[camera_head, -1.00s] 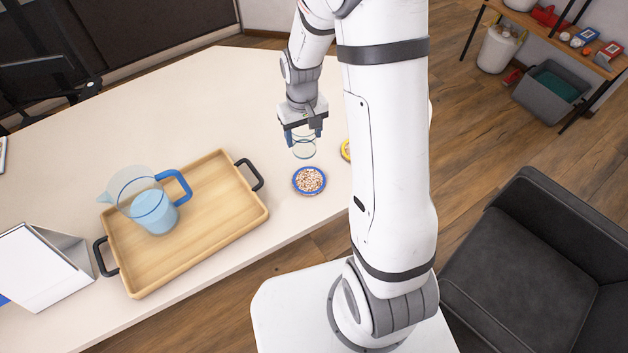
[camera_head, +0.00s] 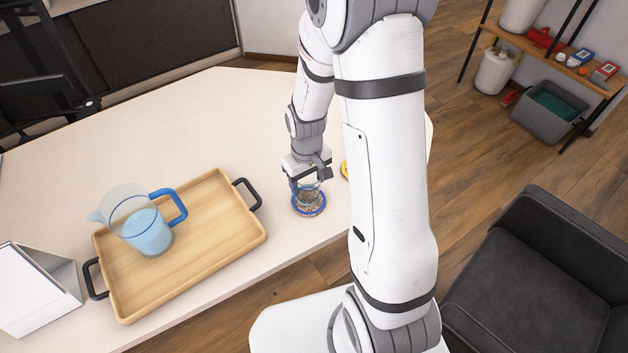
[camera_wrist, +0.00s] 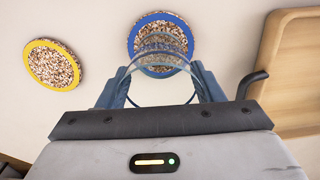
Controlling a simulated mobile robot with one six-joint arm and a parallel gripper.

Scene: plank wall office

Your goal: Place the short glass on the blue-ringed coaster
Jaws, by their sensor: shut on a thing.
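The short glass (camera_wrist: 160,80) is clear and sits between the fingers of my gripper (camera_wrist: 162,88), which is shut on it. The blue-ringed coaster (camera_head: 309,206) has a speckled middle and lies on the table near its front edge. In the head view my gripper (camera_head: 309,181) holds the glass upright over this coaster. In the wrist view the glass overlaps the blue-ringed coaster (camera_wrist: 146,24). I cannot tell whether the glass base touches the coaster. A yellow-ringed coaster (camera_wrist: 54,65) lies beside it, mostly hidden by my arm in the head view.
A wooden tray (camera_head: 205,244) with black handles lies to the left, holding a blue-handled pitcher (camera_head: 143,222). A white tent-shaped stand (camera_head: 35,290) is at the far left. The table (camera_head: 215,115) is clear behind the tray. A dark armchair (camera_head: 540,275) stands at right.

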